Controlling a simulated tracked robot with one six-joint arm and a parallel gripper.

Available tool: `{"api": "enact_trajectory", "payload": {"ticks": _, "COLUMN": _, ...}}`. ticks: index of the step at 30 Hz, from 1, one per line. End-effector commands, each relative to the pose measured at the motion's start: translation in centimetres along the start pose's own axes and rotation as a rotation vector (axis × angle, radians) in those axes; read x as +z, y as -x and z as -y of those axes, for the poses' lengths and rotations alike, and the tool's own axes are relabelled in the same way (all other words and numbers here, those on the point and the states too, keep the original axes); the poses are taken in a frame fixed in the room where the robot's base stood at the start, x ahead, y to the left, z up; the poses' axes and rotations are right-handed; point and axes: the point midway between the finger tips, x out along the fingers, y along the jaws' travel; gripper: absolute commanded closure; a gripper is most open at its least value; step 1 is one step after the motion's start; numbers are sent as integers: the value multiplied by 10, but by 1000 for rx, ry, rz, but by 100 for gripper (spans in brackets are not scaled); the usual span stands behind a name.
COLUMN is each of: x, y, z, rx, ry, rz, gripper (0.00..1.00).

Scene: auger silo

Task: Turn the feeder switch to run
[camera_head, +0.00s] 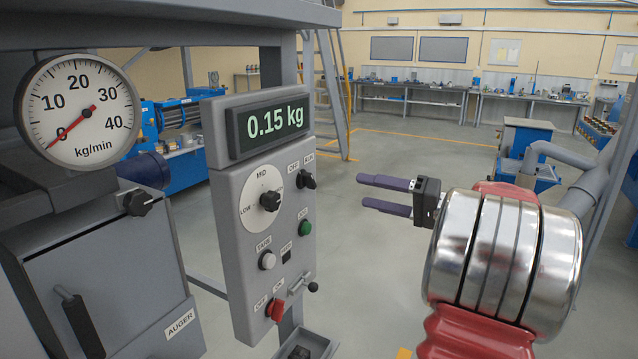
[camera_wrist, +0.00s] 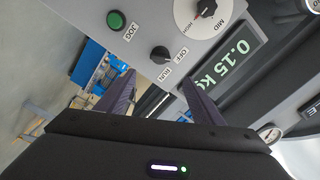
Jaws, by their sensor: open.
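The feeder switch (camera_head: 307,180) is a small black knob at the upper right of the grey control panel (camera_head: 228,235), under OFF and RUN labels. Its pointer is too small to read surely. In the wrist view the switch (camera_wrist: 160,54) lies beyond the fingertips, roughly between them, with its labels beside it. My gripper (camera_head: 364,191) is open and empty, to the right of the panel, fingers pointing left toward it. Its two purple fingers also show in the wrist view (camera_wrist: 160,78). They look apart from the switch.
Nearby are a LOW/MID dial (camera_head: 270,201), a green JOG button (camera_head: 305,228), a white button (camera_head: 267,260) and a red OFF/ON switch (camera_head: 275,311). The display (camera_head: 272,122) reads 0.15 kg. The gauge (camera_head: 78,108) needle is near 0. Open floor lies behind my gripper.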

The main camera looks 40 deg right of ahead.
Motion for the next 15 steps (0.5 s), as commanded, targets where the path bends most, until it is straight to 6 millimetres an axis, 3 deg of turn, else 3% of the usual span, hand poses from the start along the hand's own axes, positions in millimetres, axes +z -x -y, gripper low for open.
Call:
{"api": "enact_trajectory", "payload": {"ticks": 8, "x": 0, "y": -12, "z": 0, "rx": 1, "ry": -1, "rz": 1, "gripper": 39}}
{"api": "enact_trajectory", "payload": {"ticks": 15, "x": 1, "y": -45, "z": 0, "rx": 0, "ry": -2, "rz": 2, "gripper": 39}}
